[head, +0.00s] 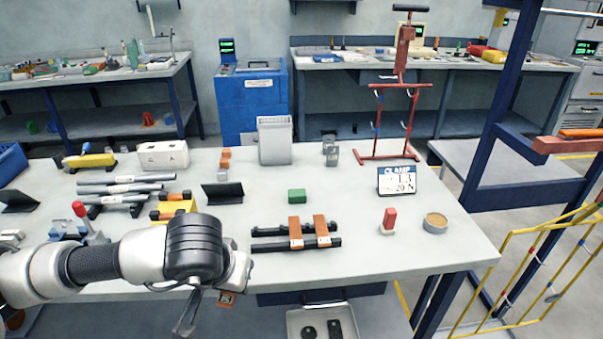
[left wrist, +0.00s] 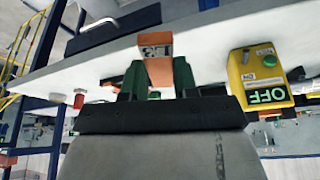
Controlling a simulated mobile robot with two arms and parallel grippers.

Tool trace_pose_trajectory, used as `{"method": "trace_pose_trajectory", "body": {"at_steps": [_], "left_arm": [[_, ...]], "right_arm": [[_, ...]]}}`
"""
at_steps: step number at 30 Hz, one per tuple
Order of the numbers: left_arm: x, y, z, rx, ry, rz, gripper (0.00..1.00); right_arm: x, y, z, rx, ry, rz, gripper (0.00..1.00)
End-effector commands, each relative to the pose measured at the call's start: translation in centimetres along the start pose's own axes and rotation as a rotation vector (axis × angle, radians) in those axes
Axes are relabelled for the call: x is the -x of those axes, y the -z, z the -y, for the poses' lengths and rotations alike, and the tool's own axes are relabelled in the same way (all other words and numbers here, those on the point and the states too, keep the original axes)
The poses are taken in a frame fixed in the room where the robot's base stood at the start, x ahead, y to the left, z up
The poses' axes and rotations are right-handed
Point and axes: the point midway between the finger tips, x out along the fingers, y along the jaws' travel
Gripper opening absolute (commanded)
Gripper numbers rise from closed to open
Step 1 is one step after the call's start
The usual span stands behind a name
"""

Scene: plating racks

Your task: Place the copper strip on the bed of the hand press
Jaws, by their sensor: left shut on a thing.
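In the head view the labelled end of the strip (head: 226,298) shows below the wrist, by the table's front edge. The fingers are mostly hidden there by the wrist. What looks like the hand press (head: 80,210), with a red knob on a lever and a blue-grey base, stands at the left of the table. My left arm partly hides it, and its bed cannot be made out. My right gripper is not in view.
Two labelled copper strips (head: 296,229) lie across black rails (head: 268,247). A green block (head: 297,196), a red-handled stamp (head: 389,220) and a round tan dish (head: 435,223) stand to the right. A yellow box reading OFF (left wrist: 262,80) is in the wrist view. The table's front right is clear.

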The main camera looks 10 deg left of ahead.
Motion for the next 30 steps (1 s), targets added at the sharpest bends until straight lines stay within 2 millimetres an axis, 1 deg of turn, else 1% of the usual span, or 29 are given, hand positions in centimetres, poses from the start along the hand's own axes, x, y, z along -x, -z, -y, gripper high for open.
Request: {"method": "trace_pose_trajectory", "body": {"at_steps": [2,4,5,8,9,12,15,18,21,24,30], "left_arm": [[-0.3,0.9,-0.4,0.011,0.001,-0.005,0.0],[-0.9,2.4,-1.1,0.029,0.005,-0.008,0.0],[-1.2,3.2,-1.5,0.039,0.007,-0.01,0.0],[-2.2,6.6,-3.3,0.082,0.02,-0.014,0.0],[-2.5,8.1,-4.2,0.101,0.026,-0.015,0.0],[-2.8,11.7,-6.6,0.145,0.044,-0.016,0.0],[-2.8,14.6,-8.9,0.184,0.061,-0.012,0.0],[-2.4,16.7,-10.8,0.215,0.079,-0.009,0.0],[-2.0,18.1,-12.3,0.237,0.093,-0.006,0.0],[-1.8,18.8,-13.1,0.25,0.102,-0.003,0.0],[-1.6,19.2,-13.5,0.257,0.106,-0.001,0.0]], "right_arm": [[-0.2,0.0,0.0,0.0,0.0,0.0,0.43],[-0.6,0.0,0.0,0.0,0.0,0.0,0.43],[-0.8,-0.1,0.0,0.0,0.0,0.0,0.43],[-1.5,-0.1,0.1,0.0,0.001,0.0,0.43],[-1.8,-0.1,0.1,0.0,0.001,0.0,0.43],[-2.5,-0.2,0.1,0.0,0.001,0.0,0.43],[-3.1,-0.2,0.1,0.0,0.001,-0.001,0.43],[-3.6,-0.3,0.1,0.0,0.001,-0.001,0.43],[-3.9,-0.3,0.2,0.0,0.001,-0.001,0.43],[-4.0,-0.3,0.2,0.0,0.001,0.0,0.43],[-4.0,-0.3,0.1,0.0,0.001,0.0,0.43]]}}
